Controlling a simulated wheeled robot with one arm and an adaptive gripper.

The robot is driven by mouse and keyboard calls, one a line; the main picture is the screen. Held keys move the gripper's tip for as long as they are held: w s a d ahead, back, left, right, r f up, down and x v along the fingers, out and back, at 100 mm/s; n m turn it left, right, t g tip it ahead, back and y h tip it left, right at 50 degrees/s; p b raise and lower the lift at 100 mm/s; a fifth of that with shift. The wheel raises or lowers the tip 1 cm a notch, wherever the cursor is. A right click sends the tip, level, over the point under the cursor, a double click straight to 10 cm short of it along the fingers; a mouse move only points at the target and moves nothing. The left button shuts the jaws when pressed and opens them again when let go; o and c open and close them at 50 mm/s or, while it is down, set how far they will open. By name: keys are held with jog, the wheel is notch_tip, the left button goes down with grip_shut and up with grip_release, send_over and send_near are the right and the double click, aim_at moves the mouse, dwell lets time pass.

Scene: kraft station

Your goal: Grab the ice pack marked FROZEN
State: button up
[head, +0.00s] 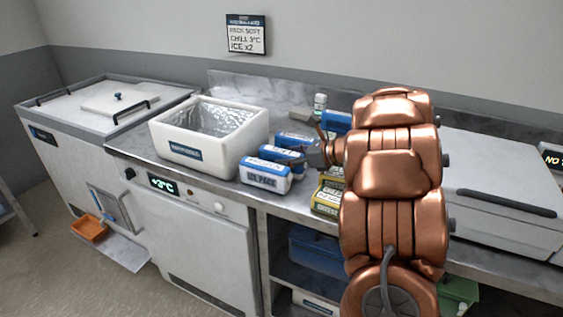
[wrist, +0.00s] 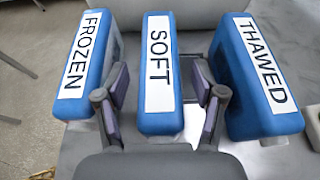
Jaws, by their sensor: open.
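In the wrist view, three blue ice packs with white labels stand side by side. The one marked FROZEN (wrist: 82,62) is on the left, SOFT (wrist: 160,75) in the middle and THAWED (wrist: 262,80) on the right. My gripper (wrist: 160,92) is open, with its fingers on either side of the SOFT pack. The left finger lies between FROZEN and SOFT, and the right finger between SOFT and THAWED. My gripper (head: 308,153) is at the row's right end.
A white foil-lined cool box (head: 172,141) stands left of the packs on the steel counter (head: 140,152). Yellow-labelled packages (head: 327,198) sit close to their right. A small bottle (head: 320,101) stands behind. A wall sign (head: 245,35) reads PACK SOFT, CHILL 3°C, ICE x2.

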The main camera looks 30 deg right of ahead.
jog(key=shift+x, duration=0.85)
grip_shut()
